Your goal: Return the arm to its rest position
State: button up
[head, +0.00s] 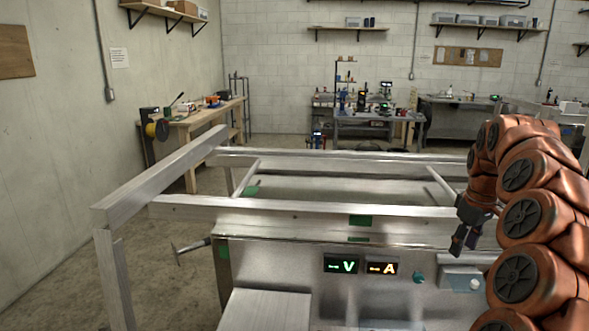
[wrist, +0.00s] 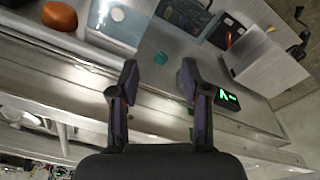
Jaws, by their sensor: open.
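My gripper (head: 464,238) hangs fingers down at the right in the head view, at the end of my folded copper-coloured arm. In the wrist view my gripper (wrist: 160,80) has its two dark fingers apart, with nothing between them but the metal surface behind. It is near the front of the aluminium trailer frame (head: 300,214), above a metal cabinet (head: 285,255) with a green and an amber display. The green display (wrist: 228,96) also shows in the wrist view, right of the fingers. No object is held.
A teal button (head: 418,277) and a small metal box (head: 460,278) are on the cabinet front near my gripper. A metal beam (head: 160,178) slopes up at the left. Workbenches (head: 190,125) stand behind. Concrete floor (head: 150,270) shows at the left.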

jog(key=s+a, duration=0.7)
jog(key=a, duration=0.3)
jog(key=s+a, duration=0.7)
jog(key=a, duration=0.3)
jog(key=s+a+f+m+g, duration=0.1)
jog(key=s+f, duration=0.4)
jog(key=s, duration=0.6)
jog(key=s+a+f+m+g, duration=0.2)
jog(key=s+a+f+m, duration=0.1)
jog(key=s, duration=0.9)
notch_tip(320, 180, down, 2)
jog(key=shift+s+a, duration=0.2)
jog(key=shift+a, duration=0.5)
